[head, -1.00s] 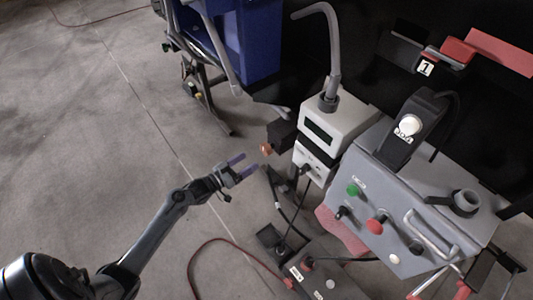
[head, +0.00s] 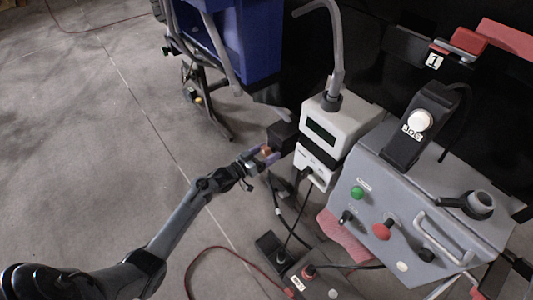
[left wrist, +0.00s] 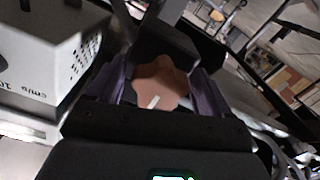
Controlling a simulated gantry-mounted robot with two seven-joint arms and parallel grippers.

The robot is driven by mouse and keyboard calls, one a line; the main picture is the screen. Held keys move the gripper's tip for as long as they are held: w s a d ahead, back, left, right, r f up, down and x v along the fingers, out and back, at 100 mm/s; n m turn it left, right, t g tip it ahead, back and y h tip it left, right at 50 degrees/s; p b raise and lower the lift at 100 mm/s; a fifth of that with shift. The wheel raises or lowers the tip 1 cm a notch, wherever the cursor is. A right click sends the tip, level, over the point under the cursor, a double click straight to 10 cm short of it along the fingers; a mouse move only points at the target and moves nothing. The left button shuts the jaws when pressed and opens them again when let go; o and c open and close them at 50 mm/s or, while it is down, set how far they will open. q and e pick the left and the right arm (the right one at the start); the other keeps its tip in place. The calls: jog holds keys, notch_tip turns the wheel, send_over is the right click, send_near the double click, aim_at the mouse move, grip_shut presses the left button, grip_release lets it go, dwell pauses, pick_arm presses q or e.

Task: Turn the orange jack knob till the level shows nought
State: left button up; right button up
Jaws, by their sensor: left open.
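The orange jack knob (left wrist: 158,82) fills the middle of the left wrist view, a lobed knob with a pale mark on its face. In the head view the knob (head: 266,150) shows small at the side of a black block (head: 283,136) beside the white instrument. My left gripper (head: 263,157) is open, with its purple fingers on either side of the knob. The left wrist view shows the same fingers (left wrist: 156,88) flanking it; I cannot tell whether they touch it. The white instrument (head: 344,122) has a dark display (head: 320,131) whose reading is not legible. My right gripper is not in view.
A grey control box (head: 400,185) with green and red buttons and a handle stands to the right. Black cables hang below the white instrument. A blue bin (head: 245,45) stands behind. Open concrete floor (head: 90,150) lies to the left.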

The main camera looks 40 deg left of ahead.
pick_arm(q)
jog(key=c, duration=1)
jog(key=shift+m, duration=0.4)
jog(key=m+p, duration=0.1)
jog(key=m, duration=0.2)
jog(key=shift+s+f+m, duration=0.1)
jog(key=shift+m, duration=0.2)
jog(key=m, duration=0.5)
jog(key=shift+a+f+m+p, duration=0.1)
jog(key=shift+m+p, duration=0.2)
jog(key=shift+p, duration=0.1)
jog(key=m, duration=0.9)
jog(key=shift+a+p, duration=0.1)
jog(key=shift+p, duration=0.25)
jog(key=shift+m, duration=0.5)
